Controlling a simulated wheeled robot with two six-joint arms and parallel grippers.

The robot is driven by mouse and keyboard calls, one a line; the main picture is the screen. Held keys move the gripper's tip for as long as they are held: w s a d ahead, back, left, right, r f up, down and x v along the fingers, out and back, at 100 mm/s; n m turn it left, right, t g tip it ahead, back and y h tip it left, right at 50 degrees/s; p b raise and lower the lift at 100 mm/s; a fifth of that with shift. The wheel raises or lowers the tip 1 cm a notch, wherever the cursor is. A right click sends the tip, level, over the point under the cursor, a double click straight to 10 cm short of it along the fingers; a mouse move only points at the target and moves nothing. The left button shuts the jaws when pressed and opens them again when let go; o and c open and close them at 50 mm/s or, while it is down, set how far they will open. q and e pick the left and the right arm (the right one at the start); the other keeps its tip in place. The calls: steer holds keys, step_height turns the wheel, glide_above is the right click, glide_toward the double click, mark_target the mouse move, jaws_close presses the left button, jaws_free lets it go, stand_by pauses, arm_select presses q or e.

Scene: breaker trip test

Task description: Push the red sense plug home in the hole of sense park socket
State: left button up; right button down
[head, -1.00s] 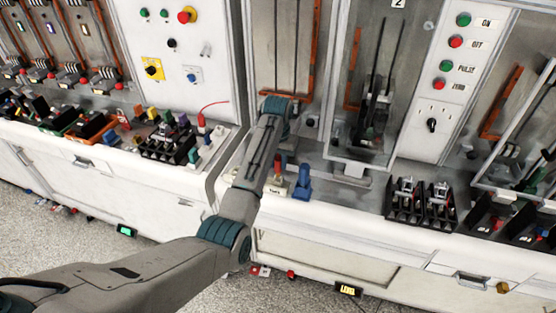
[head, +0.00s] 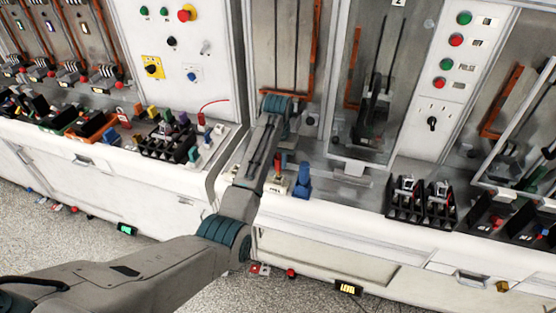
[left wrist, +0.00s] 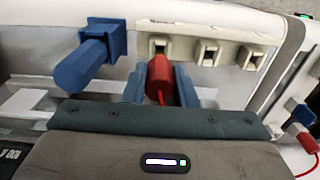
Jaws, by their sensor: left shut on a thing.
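The red sense plug (left wrist: 160,75) is between the blue fingers of my left gripper (left wrist: 160,86), with its red cord trailing back toward the wrist. Its front end is at the leftmost opening of a cream socket block (left wrist: 231,47). Part of that opening shows dark above the plug, and I cannot tell how deep the tip sits. In the head view, the cream block (head: 276,187) stands on the bench ledge beside my left wrist. My left gripper (head: 277,165) is partly hidden there. My right gripper is not in view.
A blue socket with a thick blue plug (left wrist: 83,65) stands close left of the cream block in the left wrist view. Another red cord (left wrist: 306,145) hangs at the right. In the head view, black breaker units (head: 421,205) sit farther right along the bench.

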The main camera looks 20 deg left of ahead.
mark_target(278, 170)
arm_select(q)
steer(key=shift+f+b, duration=0.3)
steer(key=shift+f, duration=1.75)
steer(key=o, duration=1.1)
steer(key=shift+c, duration=0.2)
